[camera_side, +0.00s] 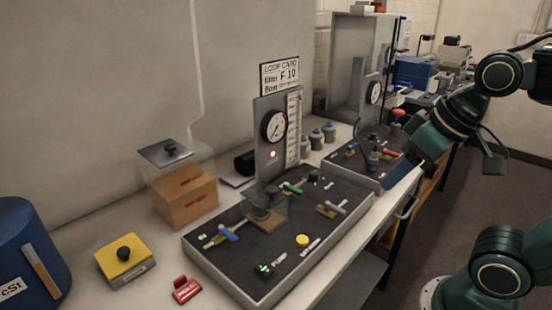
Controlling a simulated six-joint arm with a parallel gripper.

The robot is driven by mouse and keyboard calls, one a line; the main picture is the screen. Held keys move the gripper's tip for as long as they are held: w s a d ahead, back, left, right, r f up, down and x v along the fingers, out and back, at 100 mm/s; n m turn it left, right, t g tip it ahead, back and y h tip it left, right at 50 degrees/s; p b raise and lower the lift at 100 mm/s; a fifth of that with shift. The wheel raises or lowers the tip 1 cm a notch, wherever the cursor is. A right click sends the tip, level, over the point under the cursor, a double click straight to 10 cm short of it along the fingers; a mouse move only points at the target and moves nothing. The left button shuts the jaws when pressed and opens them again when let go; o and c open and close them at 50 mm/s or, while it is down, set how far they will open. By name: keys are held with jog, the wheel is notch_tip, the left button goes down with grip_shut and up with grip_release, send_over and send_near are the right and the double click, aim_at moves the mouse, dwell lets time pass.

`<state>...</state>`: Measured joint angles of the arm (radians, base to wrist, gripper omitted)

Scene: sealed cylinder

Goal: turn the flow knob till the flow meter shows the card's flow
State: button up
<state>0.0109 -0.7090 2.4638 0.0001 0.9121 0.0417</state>
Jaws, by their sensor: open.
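The loop card (279,74) stands on top of the near panel; it reads "Filter F 10", and its flow line is too small to read. The flow meter, a tall pale scale (293,130), is on the panel beside a round dial (274,126); its reading is too small to tell. A small black knob (313,177) sits on the dark deck by the panel; I cannot tell whether it is the flow knob. My gripper (402,173) is at the right, over the far rig's edge, apart from the near deck. It is open; its fingers are hard to make out.
The near deck (230,277) carries blue, green and grey handled valves, a yellow button (302,240) and a green light. A second rig (345,165) stands behind.

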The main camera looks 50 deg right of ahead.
jog(key=w+d+r+m+g, duration=0.1)
jog(key=w+d+r+m, duration=0.2)
jog(key=w, duration=0.4)
jog(key=m+g, duration=0.4)
jog(key=m, duration=1)
send_over(314, 172)
notch_tip(314, 172, down, 7)
jog(key=shift+s+a+f, duration=0.1)
jog(key=shift+f, duration=0.05)
jog(key=shift+f, duration=0.1)
notch_tip(314, 172, down, 14)
jog(key=shift+r, duration=0.2)
jog(key=c, duration=1)
